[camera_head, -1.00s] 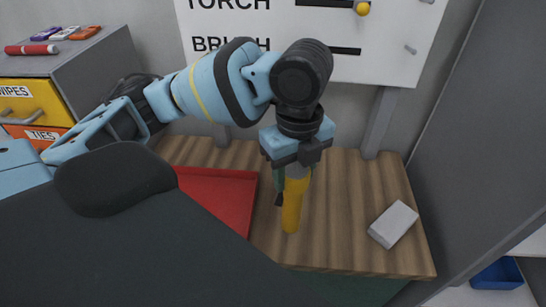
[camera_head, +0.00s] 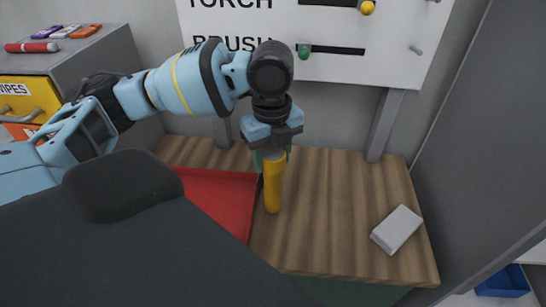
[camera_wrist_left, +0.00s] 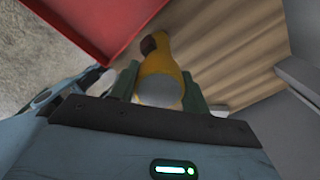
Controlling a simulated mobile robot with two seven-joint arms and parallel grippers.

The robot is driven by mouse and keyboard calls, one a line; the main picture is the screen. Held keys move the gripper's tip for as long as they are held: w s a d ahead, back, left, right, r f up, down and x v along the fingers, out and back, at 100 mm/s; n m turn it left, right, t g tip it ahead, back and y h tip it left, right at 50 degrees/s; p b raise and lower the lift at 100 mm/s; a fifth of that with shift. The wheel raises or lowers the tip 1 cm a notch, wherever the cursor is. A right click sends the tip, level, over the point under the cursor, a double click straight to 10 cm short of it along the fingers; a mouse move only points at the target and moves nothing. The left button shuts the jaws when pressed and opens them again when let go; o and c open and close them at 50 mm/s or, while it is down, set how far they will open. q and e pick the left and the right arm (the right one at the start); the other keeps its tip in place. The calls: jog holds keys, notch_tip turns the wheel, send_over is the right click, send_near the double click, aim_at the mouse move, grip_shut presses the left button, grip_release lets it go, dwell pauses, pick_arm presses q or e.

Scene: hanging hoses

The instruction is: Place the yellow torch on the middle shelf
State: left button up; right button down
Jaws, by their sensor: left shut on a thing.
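The yellow torch (camera_head: 272,185) is upright, held at its upper end by my left gripper (camera_head: 271,156) over the wooden bench top. In the left wrist view the torch (camera_wrist_left: 157,65) lies between the two green fingers of the gripper (camera_wrist_left: 160,88), which are shut on it. I cannot tell whether the torch's lower end touches the wood. No middle shelf can be made out in these frames. My right gripper is not in view.
A red tray (camera_head: 215,195) lies left of the torch. A pale grey block (camera_head: 396,229) sits at the bench's right. A white board (camera_head: 330,40) with slots and knobs hangs behind. A grey cabinet (camera_head: 100,58) with drawers stands left. A blue bin (camera_head: 503,282) is lower right.

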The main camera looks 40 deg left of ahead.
pick_arm(q)
jog(key=shift+f, duration=0.35)
jog(key=o, duration=1.4)
jog(key=shift+f, duration=0.15)
jog(key=shift+c, duration=0.2)
notch_tip(320, 180, up, 11)
jog(key=shift+r+p, duration=0.2)
jog(key=shift+p, duration=0.5)
jog(key=shift+r, duration=0.5)
jog(key=shift+o, duration=0.4)
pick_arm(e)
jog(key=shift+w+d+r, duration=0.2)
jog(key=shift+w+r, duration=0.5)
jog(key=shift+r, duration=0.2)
